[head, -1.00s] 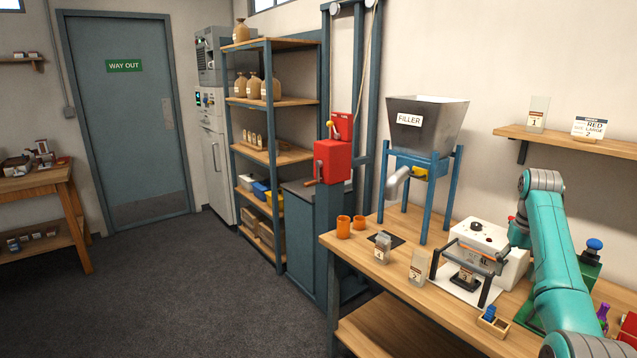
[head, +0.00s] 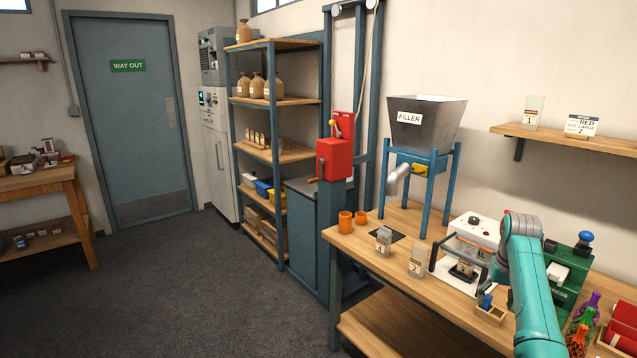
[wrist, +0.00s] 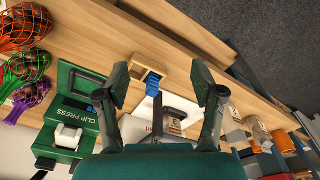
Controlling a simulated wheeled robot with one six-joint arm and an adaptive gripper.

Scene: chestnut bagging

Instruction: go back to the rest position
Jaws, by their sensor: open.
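My teal arm (head: 533,290) reaches over the right part of the wooden bench in the head view, and my gripper is hidden there. In the wrist view my gripper (wrist: 160,82) is open, its two dark green fingers wide apart with nothing between them. Beyond the fingers I see a small wooden box holding a blue item (wrist: 152,84), apart from the fingertips. The white sealer (head: 478,232) stands on the bench, with a labelled bag (head: 463,269) at its front.
The green clip press (wrist: 78,118) and several netted bags of chestnuts (wrist: 25,68) lie left in the wrist view. The filler (head: 425,125), two orange cups (head: 345,222) and bags (head: 383,240) are further along the bench. The dark floor (head: 200,290) is clear.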

